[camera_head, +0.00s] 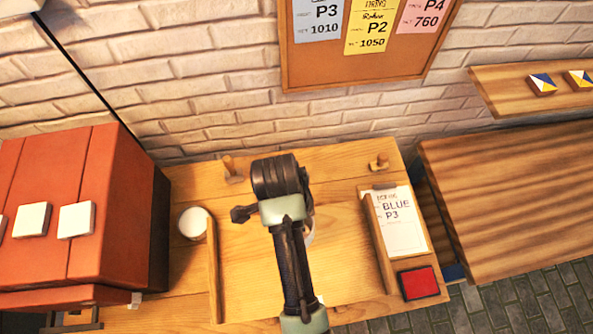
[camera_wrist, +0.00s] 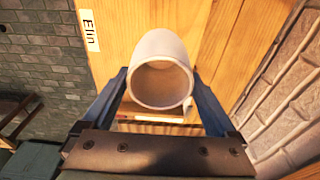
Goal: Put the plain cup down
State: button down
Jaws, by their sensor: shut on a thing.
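My gripper (camera_wrist: 162,92) is shut on a plain white cup (camera_wrist: 162,55). One finger lies on each side of it. In the wrist view the cup's open mouth faces the camera and its inside looks empty. In the head view my arm hides most of this cup; only a pale sliver (camera_head: 310,236) shows at the arm's right edge, over the wooden work table (camera_head: 250,262). I cannot tell whether its base touches the wood. A second white round cup or pot (camera_head: 192,223) stands on the table's left part, left of a thin wooden strip (camera_head: 213,270).
A card reading BLUE P3 (camera_head: 402,222) and a red pad (camera_head: 418,283) lie at the right. Wooden pegs (camera_head: 232,170) (camera_head: 379,162) stand at the back. An orange cabinet (camera_head: 80,200) stands left, a wooden bench (camera_head: 510,190) right. The board between the strips looks clear around my arm.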

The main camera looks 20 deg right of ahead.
jog(key=shift+f+p, duration=0.9)
jog(key=shift+f, duration=1.8)
jog(key=shift+f, duration=0.2)
grip_release()
jog(key=shift+f+b, duration=0.1)
jog(key=shift+b, duration=0.25)
notch_tip(320, 180, up, 13)
jog(key=a+p, duration=0.1)
jog(key=p, duration=0.1)
jog(key=shift+w+a, duration=0.1)
